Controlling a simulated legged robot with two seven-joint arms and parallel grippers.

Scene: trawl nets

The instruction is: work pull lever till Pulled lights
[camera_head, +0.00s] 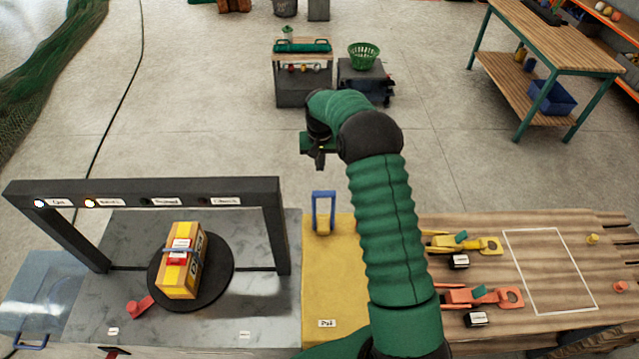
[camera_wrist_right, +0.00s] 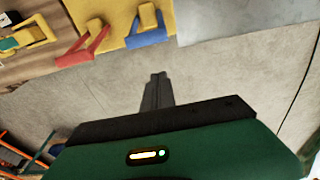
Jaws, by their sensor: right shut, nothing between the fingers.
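The blue lever (camera_head: 323,212) stands upright at the far end of the yellow panel (camera_head: 330,270), above a label that seems to read "Pull". It also shows in the right wrist view (camera_wrist_right: 147,30). My right gripper (camera_head: 320,160) is shut and empty, in the air beyond the lever and apart from it; its closed fingers show in the wrist view (camera_wrist_right: 157,90). The lamp bar (camera_head: 230,187) has its two left lamps lit. The third lamp (camera_head: 145,201), whose label looks like "Pulled", is dark, as is the fourth. My left gripper is out of view.
A yellow box (camera_head: 182,262) sits on a black turntable (camera_head: 222,275) under the bar. A red handle (camera_wrist_right: 84,46) stands beside the blue lever in the wrist view; my arm hides it in the head view. Yellow and red tools lie on the wooden bench (camera_head: 550,270). Open floor lies beyond.

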